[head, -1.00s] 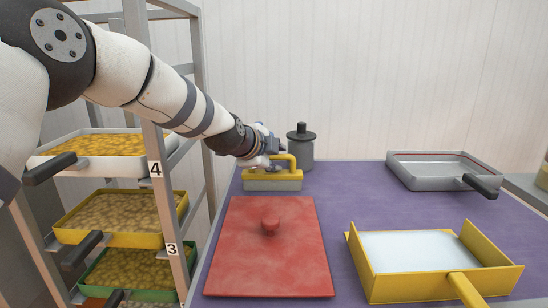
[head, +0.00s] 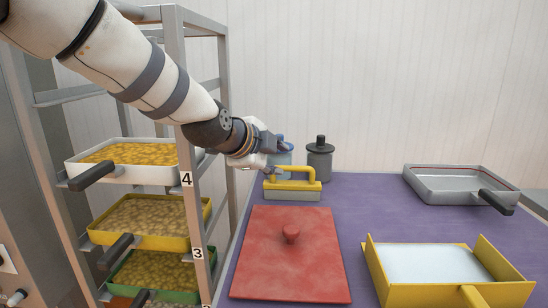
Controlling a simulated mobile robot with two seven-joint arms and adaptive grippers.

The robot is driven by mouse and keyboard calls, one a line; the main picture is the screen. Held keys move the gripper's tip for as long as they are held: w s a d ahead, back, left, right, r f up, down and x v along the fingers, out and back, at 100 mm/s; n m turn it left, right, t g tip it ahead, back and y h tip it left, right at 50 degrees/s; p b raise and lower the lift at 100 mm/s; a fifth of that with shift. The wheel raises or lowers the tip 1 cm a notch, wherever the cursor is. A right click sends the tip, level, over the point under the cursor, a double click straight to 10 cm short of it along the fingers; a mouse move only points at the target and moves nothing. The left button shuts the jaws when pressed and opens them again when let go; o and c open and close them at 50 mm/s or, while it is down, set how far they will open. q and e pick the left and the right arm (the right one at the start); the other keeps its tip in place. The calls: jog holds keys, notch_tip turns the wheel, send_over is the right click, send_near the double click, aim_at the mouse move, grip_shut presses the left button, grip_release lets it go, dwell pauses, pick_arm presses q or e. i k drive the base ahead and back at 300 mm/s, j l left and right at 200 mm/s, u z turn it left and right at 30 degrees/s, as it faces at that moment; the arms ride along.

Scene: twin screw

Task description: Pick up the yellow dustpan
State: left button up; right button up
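The yellow dustpan (head: 374,262) lies on the purple table at the lower right, with raised yellow walls and a pale bluish-white inner surface. Its yellow handle points toward the front and is cut off by the bottom edge. My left gripper (head: 279,158) is at the back left of the table, beside the left end of the yellow handle of a grey-based brush (head: 292,193). Its fingers look apart, and I see nothing held between them. It is well away from the dustpan. My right gripper is out of view.
A red board with a knob (head: 290,275) lies left of the dustpan. A grey lidded canister (head: 320,160) and a metal tray with a black handle (head: 450,197) stand at the back. A rack (head: 196,222) with filled trays stands left. Purple table is bare between.

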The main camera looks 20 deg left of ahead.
aim_at(405, 275)
jog(key=k+l, duration=0.25)
jog(key=k, duration=0.2)
jog(key=k+l, duration=0.25)
jog(key=k, duration=0.25)
